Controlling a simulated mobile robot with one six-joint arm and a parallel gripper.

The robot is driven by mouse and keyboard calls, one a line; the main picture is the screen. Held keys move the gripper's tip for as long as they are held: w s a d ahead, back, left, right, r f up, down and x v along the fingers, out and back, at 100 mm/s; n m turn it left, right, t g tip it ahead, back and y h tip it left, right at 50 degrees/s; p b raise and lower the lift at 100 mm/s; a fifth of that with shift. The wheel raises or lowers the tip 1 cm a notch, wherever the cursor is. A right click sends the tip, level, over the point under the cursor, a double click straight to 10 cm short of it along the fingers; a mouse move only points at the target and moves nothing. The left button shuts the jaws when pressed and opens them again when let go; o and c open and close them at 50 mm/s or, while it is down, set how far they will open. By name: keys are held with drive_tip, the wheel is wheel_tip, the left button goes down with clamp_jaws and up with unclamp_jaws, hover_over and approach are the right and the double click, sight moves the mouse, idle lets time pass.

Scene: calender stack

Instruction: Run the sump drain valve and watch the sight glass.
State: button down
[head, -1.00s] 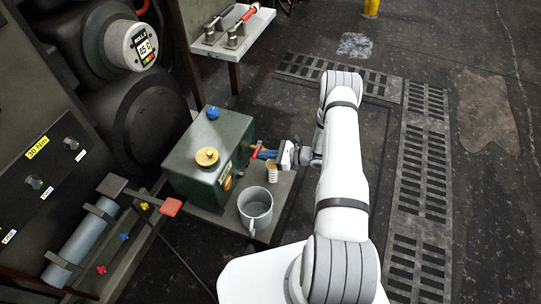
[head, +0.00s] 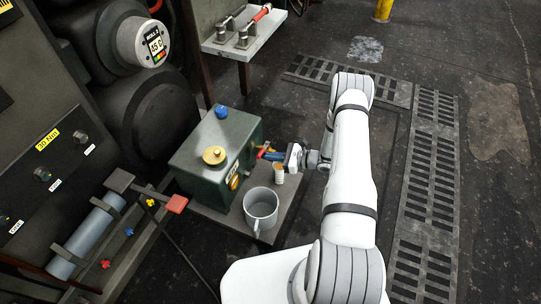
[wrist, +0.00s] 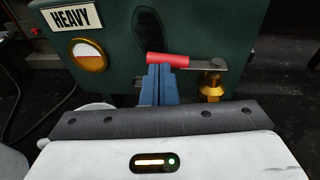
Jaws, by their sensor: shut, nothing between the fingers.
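The dark green sump box (head: 205,165) stands on a low plate. In the wrist view its drain valve has a brass body (wrist: 212,86) and a lever with a red grip (wrist: 167,60), lying roughly level and pointing left from the body. The round brass-rimmed sight glass (wrist: 88,54) shows a pale part and a red part; it is small in the head view (head: 233,181). My gripper (wrist: 158,72) has its blue fingers shut and empty, tips just under or against the red grip; I cannot tell whether they touch. In the head view my gripper (head: 272,156) is beside the box's right face.
A grey mug (head: 261,206) and a small pale ribbed cylinder (head: 280,173) stand close by on the plate. A panel bench (head: 65,185) is left; open floor lies right.

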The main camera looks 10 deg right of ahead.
drive_tip(key=s+p+v, duration=0.1)
drive_tip(key=p+v, duration=0.1)
drive_tip(key=v, duration=1)
drive_tip(key=shift+s+p, duration=0.25)
drive_tip(key=shift+p, duration=0.1)
drive_tip(key=shift+r, duration=0.1)
drive_tip(key=s+a+r+n+g+h+p, duration=0.1)
drive_tip(key=a+r+n+g+p, duration=0.25)
drive_tip(key=r, duration=0.95)
drive_tip(key=s+a+r+n+g+h+p, duration=0.2)
drive_tip(key=r+n+p, duration=0.3)
drive_tip(key=r, duration=0.7)
drive_tip(key=s+a+r+n+g+h+p, duration=0.1)
drive_tip(key=a+r+n+g+p, duration=0.25)
drive_tip(key=r, duration=0.95)
drive_tip(key=s+r+n+t+h+p, duration=0.1)
drive_tip(key=s+r+n+h+p, duration=0.2)
drive_tip(key=r, duration=0.7)
drive_tip(key=s+r+n+t+h+p, duration=0.2)
drive_tip(key=s+r+p, duration=0.5)
drive_tip(key=r, duration=0.4)
drive_tip(key=s+a+r+n+t+h+p, duration=0.1)
drive_tip(key=s+r+n+h+p, duration=0.4)
drive_tip(key=r, duration=0.5)
drive_tip(key=shift+s+r+n+p, duration=0.35)
drive_tip(key=shift+s+n+p, duration=0.25)
drive_tip(key=shift+s, duration=0.45)
